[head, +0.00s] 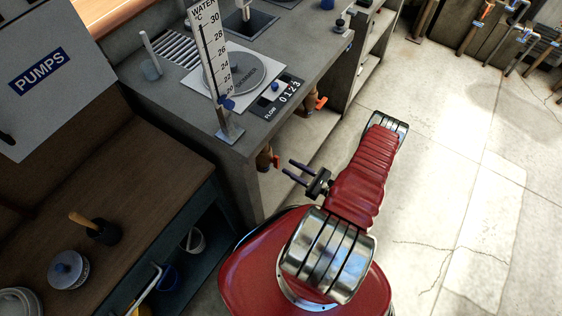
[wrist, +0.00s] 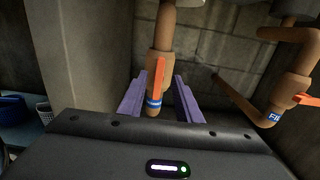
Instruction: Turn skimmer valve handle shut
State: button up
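An orange valve handle (wrist: 159,78) sits on a copper-brown vertical pipe (wrist: 166,32) in the wrist view. The handle lies in line with the pipe, above a blue band (wrist: 153,103) whose lettering I cannot read. In the head view this handle (head: 276,161) shows under the bench edge. My gripper (head: 287,167) is open, its two purple fingers pointing toward that handle. In the wrist view the fingers (wrist: 159,84) appear either side of the pipe and handle; contact cannot be told. Nothing is held.
A second pipe with an orange handle (wrist: 306,99) and a blue label starting "FIL" (wrist: 274,117) is at the right in the wrist view. A grey bench (head: 190,115) with a water thermometer (head: 212,65) stands above. A wooden-topped cabinet (head: 120,215) is left; open floor (head: 470,190) is right.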

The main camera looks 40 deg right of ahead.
aim_at(275, 161)
jog(key=x, duration=0.6)
jog(key=shift+c, duration=0.5)
grip_shut()
jog(key=shift+d, duration=0.1)
